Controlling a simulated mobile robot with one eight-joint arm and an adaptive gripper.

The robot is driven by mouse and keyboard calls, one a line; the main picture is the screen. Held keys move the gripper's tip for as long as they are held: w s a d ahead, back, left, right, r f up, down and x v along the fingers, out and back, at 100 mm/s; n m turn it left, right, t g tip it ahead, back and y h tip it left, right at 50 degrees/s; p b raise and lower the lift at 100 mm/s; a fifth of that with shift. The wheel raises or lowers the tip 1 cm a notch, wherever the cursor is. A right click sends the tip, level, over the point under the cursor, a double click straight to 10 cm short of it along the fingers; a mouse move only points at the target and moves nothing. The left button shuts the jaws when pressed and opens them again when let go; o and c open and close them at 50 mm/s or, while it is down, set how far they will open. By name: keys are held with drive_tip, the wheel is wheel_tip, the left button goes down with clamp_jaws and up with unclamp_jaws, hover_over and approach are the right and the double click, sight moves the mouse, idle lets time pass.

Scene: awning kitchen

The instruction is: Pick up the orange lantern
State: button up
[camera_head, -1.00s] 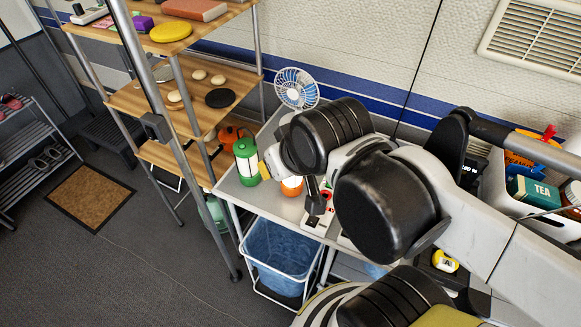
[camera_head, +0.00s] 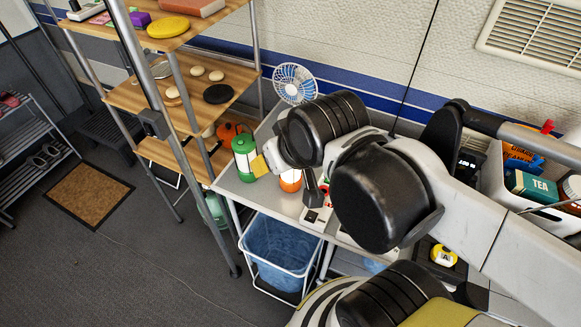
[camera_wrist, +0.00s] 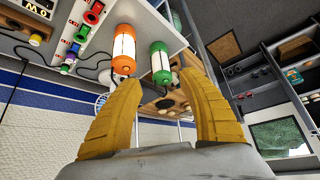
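The orange lantern (camera_wrist: 124,48), white in the middle with orange ends, stands on the grey table. In the wrist view it is just beyond the left finger's tip. In the head view the orange lantern (camera_head: 290,181) is partly hidden by my arm. A green lantern (camera_wrist: 160,62) stands beside it; in the head view the green lantern (camera_head: 244,158) is to its left. My gripper (camera_wrist: 163,88) has its two yellow fingers spread wide with nothing between them; the green lantern shows beyond the gap. In the head view one yellow fingertip shows next to the green lantern.
A blue-and-white fan (camera_head: 295,83) stands behind the lanterns. A wooden shelf unit (camera_head: 185,95) is close on the left. Red, green and blue items on a white strip (camera_wrist: 80,38) lie beside the orange lantern. A clear blue bin (camera_head: 275,255) is below the table.

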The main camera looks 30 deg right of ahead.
drive_tip(key=o, duration=0.6)
drive_tip(key=shift+w+d+f+m+g, duration=0.15)
drive_tip(key=shift+w+d+f, duration=0.25)
drive_tip(key=shift+w, duration=0.2)
drive_tip(key=shift+w+d+f+m+g, duration=0.15)
drive_tip(key=shift+w+d+f, duration=0.1)
drive_tip(key=shift+w+d, duration=0.3)
drive_tip(key=w+d+f, duration=0.2)
drive_tip(key=f, duration=0.2)
drive_tip(key=w+d+f+m+g+b, duration=0.1)
drive_tip(key=w+d+f, duration=0.1)
drive_tip(key=f, duration=0.3)
drive_tip(key=w+d+f+m+g+h+b, duration=0.1)
drive_tip(key=w+d+f, duration=0.2)
drive_tip(key=f, duration=0.2)
drive_tip(key=shift+d, duration=0.3)
drive_tip(key=shift+w+d+b+x, duration=0.1)
drive_tip(key=shift+d+b+x, duration=0.1)
drive_tip(key=shift+b+x, duration=0.9)
drive_tip(key=shift+w+d+b+x, duration=0.15)
drive_tip(key=shift+b+x, duration=0.2)
drive_tip(key=shift+x, duration=1.35)
